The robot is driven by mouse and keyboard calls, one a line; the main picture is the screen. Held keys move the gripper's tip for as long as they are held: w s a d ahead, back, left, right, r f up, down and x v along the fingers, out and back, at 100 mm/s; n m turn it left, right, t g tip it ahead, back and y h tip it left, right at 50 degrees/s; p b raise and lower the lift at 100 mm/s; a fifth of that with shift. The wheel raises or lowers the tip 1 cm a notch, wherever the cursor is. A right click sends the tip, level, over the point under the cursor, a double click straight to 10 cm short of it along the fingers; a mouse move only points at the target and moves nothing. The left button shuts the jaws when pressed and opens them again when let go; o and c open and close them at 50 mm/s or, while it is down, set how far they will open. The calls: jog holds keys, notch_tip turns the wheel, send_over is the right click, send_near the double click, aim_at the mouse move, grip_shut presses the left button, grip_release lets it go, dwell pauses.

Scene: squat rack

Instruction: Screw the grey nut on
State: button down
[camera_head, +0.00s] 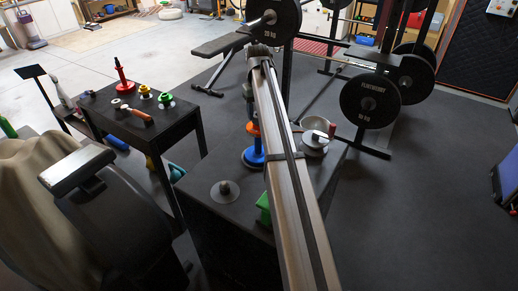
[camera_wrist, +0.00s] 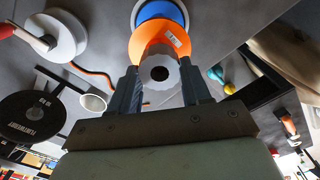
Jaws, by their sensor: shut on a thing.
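The grey nut (camera_wrist: 160,72) is between the two fingers of my gripper (camera_wrist: 160,88) in the wrist view, with its dark round hole facing the camera. My gripper is shut on it. Just beyond the nut are an orange disc (camera_wrist: 146,42) and a blue disc (camera_wrist: 157,11), overlapping in line with it. In the head view the orange disc (camera_head: 253,128) sits above the blue disc (camera_head: 252,158) on the dark bench, partly hidden by my arm. I cannot make out the nut or my fingertips there. Whether the nut touches a thread is not clear.
A grey disc with a dark knob (camera_head: 225,188) and a green block (camera_head: 264,204) are on the bench. A silver round piece with a red handle (camera_head: 315,138) is to the right. The side table (camera_head: 165,130) holds several coloured parts. Weight plates (camera_head: 370,100) stand behind.

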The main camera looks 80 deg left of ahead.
jog(key=shift+f, duration=0.35)
grip_release()
dwell(0.6)
